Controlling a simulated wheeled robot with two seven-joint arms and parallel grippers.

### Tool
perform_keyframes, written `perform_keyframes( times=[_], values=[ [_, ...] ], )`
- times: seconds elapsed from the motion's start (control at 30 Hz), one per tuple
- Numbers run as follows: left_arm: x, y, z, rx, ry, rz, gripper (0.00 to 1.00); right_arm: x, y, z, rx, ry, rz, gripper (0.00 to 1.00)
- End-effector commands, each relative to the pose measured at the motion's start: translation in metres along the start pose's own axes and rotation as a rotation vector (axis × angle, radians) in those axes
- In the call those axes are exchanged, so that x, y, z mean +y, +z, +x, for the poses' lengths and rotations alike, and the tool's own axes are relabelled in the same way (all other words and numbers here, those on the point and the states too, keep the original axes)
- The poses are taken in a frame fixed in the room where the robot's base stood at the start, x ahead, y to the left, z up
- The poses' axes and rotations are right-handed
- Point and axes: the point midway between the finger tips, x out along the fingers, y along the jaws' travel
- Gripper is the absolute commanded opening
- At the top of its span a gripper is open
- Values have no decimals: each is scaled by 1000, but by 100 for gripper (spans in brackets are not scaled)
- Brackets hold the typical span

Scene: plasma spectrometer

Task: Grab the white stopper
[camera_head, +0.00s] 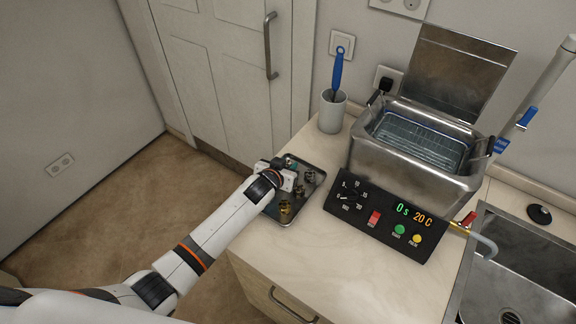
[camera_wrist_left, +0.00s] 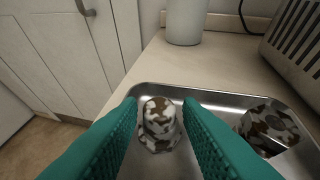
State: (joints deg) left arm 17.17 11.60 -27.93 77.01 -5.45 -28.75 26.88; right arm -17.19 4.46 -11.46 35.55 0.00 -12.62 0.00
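My left gripper (camera_head: 289,167) is over the far left part of a metal tray (camera_head: 310,196). In the left wrist view its two teal fingers (camera_wrist_left: 160,102) are apart. A small stepped piece (camera_wrist_left: 158,124), mottled white, brown and dark, stands in the tray and shows between them, with narrow gaps to each side. I cannot tell if the fingers touch it or how deep they reach around it. I see no plainly white stopper, and cannot tell if this mottled piece is it. A similar mottled piece (camera_wrist_left: 270,128) is at the right of the tray. My right gripper is not in view.
A gold-coloured piece (camera_head: 286,208) and other small pieces are in the tray. A white cup (camera_head: 332,112) with a blue-handled brush stands behind it. A metal bath (camera_head: 408,146) and a black control panel (camera_head: 385,217) are to the right. The front counter (camera_head: 345,270) is clear.

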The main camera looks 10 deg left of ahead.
Motion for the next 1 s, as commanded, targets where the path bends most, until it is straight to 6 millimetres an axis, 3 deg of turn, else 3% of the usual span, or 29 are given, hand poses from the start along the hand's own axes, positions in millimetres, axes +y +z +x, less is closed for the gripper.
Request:
perform_keyframes(
  times=[0.07,0.23,0.67,1.0],
  values=[
    [0,0,0,0,0,0,29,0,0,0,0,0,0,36],
    [0,0,0,0,0,0,1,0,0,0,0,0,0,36],
    [0,6,-3,-3,1,0,0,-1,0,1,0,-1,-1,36],
    [1,62,-33,-6,1,-1,0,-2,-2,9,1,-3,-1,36]
  ],
)
